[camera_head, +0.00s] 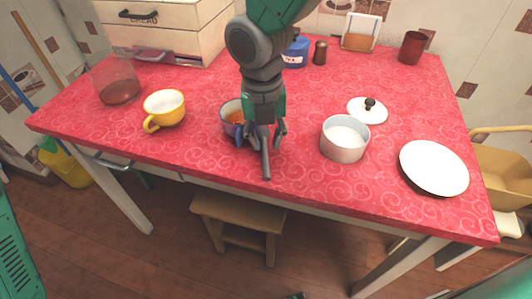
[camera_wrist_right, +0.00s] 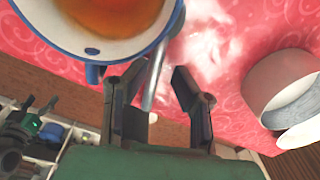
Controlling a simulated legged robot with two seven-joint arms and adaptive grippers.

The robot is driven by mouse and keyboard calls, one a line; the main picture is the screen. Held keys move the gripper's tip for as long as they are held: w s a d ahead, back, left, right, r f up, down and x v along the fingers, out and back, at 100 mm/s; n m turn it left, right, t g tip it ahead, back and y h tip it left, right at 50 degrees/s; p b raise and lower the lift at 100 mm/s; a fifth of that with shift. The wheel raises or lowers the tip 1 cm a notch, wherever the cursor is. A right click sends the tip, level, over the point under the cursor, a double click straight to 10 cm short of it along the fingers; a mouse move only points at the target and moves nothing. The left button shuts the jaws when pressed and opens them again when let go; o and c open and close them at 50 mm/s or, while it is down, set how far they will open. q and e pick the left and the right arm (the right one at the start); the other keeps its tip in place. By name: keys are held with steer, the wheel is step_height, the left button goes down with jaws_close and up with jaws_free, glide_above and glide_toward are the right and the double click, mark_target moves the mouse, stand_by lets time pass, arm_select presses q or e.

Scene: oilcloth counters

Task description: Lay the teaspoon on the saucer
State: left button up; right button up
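My right gripper (camera_head: 263,146) points down at the table beside a blue-rimmed cup of tea (camera_head: 231,113). The cup also shows in the wrist view (camera_wrist_right: 112,50). A thin grey metal handle, apparently the teaspoon (camera_head: 266,164), extends below the gripper toward the table's front edge. In the wrist view the teaspoon (camera_wrist_right: 154,78) lies between the spread fingers (camera_wrist_right: 158,74), close to the left one, with a gap on the right. Its bowl is hidden. A white round dish, apparently the saucer (camera_head: 434,167), sits at the table's right. My left gripper is not in view.
A white pot (camera_head: 344,140) and its lid (camera_head: 367,110) stand between gripper and saucer. A yellow cup (camera_head: 164,108) and a glass jar (camera_head: 117,83) are left. A blue tin (camera_head: 296,52), brown shaker (camera_head: 320,52) and red tumbler (camera_head: 412,47) stand behind.

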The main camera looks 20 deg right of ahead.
step_height(320, 180, down, 2)
steer(key=shift+f, duration=0.15)
steer(key=shift+a, duration=0.35)
steer(key=c, duration=0.5)
jaws_close()
steer(key=shift+d+r, duration=0.2)
steer(key=shift+d, duration=0.15)
